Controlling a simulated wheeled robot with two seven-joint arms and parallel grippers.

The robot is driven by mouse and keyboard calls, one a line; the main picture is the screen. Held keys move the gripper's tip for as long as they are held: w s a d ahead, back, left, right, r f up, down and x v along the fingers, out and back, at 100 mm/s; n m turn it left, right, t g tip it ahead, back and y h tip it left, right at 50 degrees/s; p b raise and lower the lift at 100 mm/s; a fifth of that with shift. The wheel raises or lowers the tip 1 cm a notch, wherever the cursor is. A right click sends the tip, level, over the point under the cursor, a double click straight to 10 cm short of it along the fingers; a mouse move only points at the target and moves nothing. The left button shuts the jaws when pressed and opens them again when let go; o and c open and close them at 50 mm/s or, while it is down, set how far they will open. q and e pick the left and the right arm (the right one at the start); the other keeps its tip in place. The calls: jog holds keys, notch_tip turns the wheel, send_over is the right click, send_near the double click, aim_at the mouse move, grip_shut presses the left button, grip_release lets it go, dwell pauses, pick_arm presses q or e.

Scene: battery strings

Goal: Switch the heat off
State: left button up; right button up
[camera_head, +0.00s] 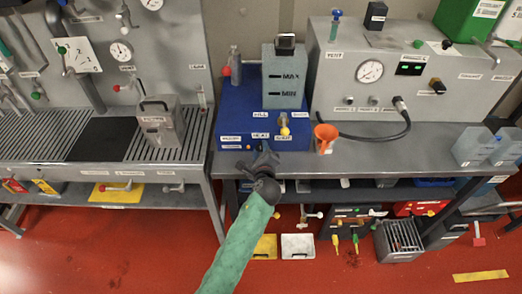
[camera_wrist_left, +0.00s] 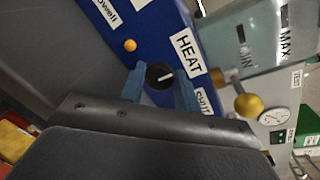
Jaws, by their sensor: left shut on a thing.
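The blue heater box (camera_head: 232,112) stands on the grey bench, with a HEAT label (camera_head: 260,135) on its front. In the left wrist view, a round black knob (camera_wrist_left: 159,76) with a white pointer line sits beside the HEAT label (camera_wrist_left: 187,55). My left gripper (camera_head: 265,154) is at the front of the box, its two blue fingers on either side of the knob and shut on it. In the head view the gripper hides the knob. A small orange round part (camera_wrist_left: 130,45) is on the same panel. My right gripper is in neither view.
A grey tank (camera_head: 284,88) marked MAX and MIN stands on the box. A brass-coloured knob (camera_wrist_left: 248,104) sticks out close to the gripper. An orange funnel (camera_head: 325,137) stands to the right. A grey gauge console (camera_head: 335,82) is behind it.

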pick_arm(q)
jog(key=shift+a+f, duration=0.1)
jog(key=o, duration=0.9)
jog(key=shift+o, duration=0.2)
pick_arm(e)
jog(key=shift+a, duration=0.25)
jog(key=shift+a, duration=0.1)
pick_arm(q)
jog(key=shift+s, duration=0.25)
jog(key=s+r+b, duration=0.1)
jog(key=s+b, duration=0.2)
jog(key=s, duration=0.4)
jog(key=shift+d+r, duration=0.15)
jog(key=shift+d, duration=0.15)
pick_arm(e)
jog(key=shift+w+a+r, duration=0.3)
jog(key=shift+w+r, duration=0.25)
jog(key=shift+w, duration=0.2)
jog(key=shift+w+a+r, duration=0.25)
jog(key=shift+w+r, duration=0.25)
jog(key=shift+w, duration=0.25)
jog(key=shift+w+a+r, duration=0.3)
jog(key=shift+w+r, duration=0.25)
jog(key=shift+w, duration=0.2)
